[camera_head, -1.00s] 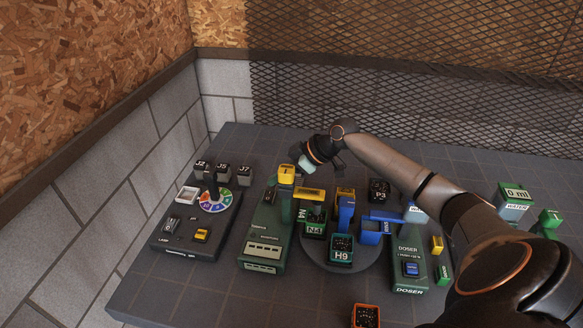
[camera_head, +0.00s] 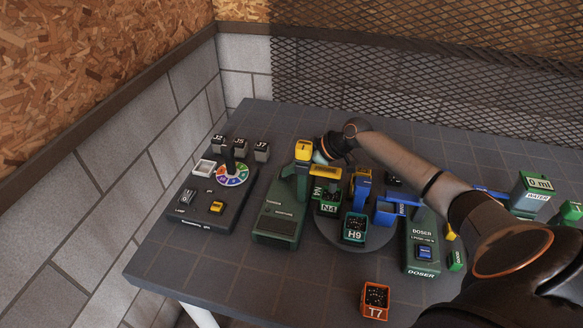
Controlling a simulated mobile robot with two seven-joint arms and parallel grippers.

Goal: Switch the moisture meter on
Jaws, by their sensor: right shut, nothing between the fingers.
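A green box-shaped device (camera_head: 276,228) stands left of the turntable, with small labels I cannot read clearly; I take it as the moisture meter. A post with a yellow block (camera_head: 303,150) on top rises at its back, and a yellow arm (camera_head: 325,172) reaches right from it. My right gripper (camera_head: 319,157) comes in from the right and is shut and empty, just right of the yellow block. I cannot tell whether they touch. The fingertips are partly hidden. My left gripper is not in view.
The dark lamp unit (camera_head: 189,222) with a colour wheel stands left. Containers such as H9 (camera_head: 354,229) stand on the turntable (camera_head: 325,235). The doser (camera_head: 422,252) is right of it, and orange T7 (camera_head: 375,301) is in front. My right arm spans the back right.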

